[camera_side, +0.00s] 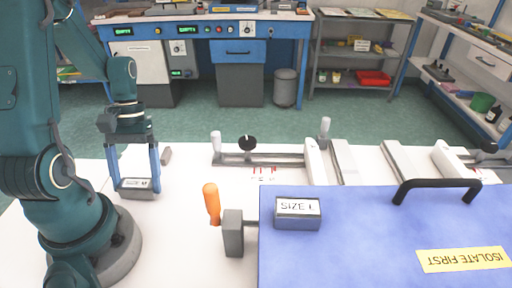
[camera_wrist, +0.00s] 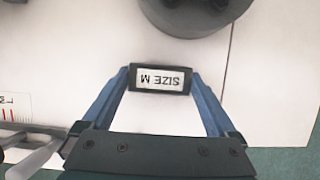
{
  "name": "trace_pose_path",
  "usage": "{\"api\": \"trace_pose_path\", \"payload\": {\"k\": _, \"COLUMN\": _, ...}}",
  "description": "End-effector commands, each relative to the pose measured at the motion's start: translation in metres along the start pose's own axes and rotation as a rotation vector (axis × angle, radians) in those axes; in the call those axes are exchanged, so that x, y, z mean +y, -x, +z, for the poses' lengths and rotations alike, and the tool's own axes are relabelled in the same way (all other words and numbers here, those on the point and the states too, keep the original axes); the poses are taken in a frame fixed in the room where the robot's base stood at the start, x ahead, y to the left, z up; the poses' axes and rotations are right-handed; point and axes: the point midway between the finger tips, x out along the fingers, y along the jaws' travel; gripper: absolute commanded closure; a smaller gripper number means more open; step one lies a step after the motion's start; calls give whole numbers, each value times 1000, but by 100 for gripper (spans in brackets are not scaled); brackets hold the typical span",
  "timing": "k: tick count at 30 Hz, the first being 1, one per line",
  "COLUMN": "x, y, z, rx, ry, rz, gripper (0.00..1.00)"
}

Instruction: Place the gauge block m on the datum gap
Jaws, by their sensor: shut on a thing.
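Gauge block m is a dark block with a white label reading SIZE M. It shows in the wrist view (camera_wrist: 160,78) and in the side view (camera_side: 138,186). My gripper (camera_side: 137,181) has its two blue fingers closed on the block's ends, pointing down at the left of the white table. The block is at or just above the tabletop; I cannot tell if it touches. A fixture with a rail (camera_side: 262,159) and red marks (camera_side: 263,170) stands to the right, apart from the block. I cannot tell for sure which opening is the datum gap.
A blue panel (camera_side: 360,245) with a black handle (camera_side: 437,185) fills the front right. Another labelled block (camera_side: 298,208) lies on it. An orange-handled clamp (camera_side: 212,204) stands at its left edge. Pale bars (camera_side: 343,162) stand behind. The table between gripper and clamp is clear.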

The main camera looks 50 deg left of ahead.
Motion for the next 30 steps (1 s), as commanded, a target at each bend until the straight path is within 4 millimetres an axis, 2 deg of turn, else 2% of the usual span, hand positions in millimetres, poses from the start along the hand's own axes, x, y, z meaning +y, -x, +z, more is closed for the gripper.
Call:
{"api": "trace_pose_path", "payload": {"k": 14, "x": 0, "y": -8, "z": -3, "rx": -1, "ry": 0, "rz": 0, "gripper": 100}}
{"api": "trace_pose_path", "payload": {"k": 15, "x": 0, "y": -8, "z": -3, "rx": 0, "ry": -1, "rz": 0, "gripper": 3}}
{"api": "trace_pose_path", "payload": {"k": 16, "x": 0, "y": -8, "z": -3, "rx": 1, "ry": -1, "rz": 0, "gripper": 0}}
{"api": "trace_pose_path", "payload": {"k": 25, "x": 0, "y": -6, "z": -3, "rx": 2, "ry": -1, "rz": 0, "gripper": 0}}
{"api": "trace_pose_path", "payload": {"k": 30, "x": 0, "y": 11, "z": -4, "rx": 8, "ry": -1, "rz": -1, "gripper": 0}}
